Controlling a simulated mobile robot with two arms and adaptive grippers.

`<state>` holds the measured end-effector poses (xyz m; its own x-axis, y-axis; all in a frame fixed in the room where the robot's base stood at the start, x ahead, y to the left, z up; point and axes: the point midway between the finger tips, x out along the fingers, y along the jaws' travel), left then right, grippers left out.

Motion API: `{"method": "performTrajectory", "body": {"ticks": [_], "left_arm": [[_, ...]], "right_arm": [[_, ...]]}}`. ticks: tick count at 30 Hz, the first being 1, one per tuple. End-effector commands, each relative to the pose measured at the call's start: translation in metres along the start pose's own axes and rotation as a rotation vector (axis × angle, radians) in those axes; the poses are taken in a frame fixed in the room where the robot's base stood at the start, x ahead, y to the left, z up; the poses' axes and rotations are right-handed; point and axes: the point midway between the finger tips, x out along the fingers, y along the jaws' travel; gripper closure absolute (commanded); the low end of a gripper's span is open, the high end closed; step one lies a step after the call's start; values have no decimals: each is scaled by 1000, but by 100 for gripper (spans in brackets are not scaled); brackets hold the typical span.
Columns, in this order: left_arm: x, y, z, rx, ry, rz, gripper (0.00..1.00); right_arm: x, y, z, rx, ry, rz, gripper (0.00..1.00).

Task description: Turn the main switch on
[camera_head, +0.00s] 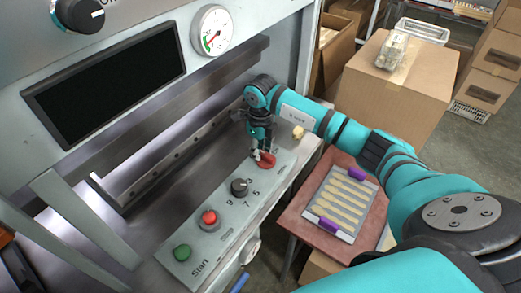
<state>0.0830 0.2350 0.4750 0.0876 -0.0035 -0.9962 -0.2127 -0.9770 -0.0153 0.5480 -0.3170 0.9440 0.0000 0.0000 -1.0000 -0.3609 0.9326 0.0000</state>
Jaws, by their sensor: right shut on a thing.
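A control panel (222,213) slopes along the front of the grey press. It carries a green button (182,252), a red button (209,218), a black knob (239,187) and a red rotary switch (265,160) at its far end. My right gripper (261,157) reaches down to the red switch and is shut on it. The fingers hide part of the switch, and its exact setting cannot be told. A larger black knob (80,14) sits on the press's upper face at the top left. My left gripper is not in view.
A round gauge (212,30) and a dark display (108,81) are on the press. A tray with wooden spoons (342,202) and purple clips lies on a reddish table (297,222) to the right. Cardboard boxes (398,85) stand behind my right arm.

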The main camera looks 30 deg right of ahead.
Motion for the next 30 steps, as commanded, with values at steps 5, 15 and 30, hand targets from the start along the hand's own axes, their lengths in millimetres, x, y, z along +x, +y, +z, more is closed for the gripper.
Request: {"method": "performTrajectory", "body": {"ticks": [5, 15, 30], "left_arm": [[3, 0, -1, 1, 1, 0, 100], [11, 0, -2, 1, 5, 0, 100], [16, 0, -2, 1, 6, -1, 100]], "right_arm": [[0, -3, 0, 78, 0, -2, 100], [0, -9, -2, 362, 0, -1, 100], [0, -17, -7, 837, -1, -1, 100]]}}
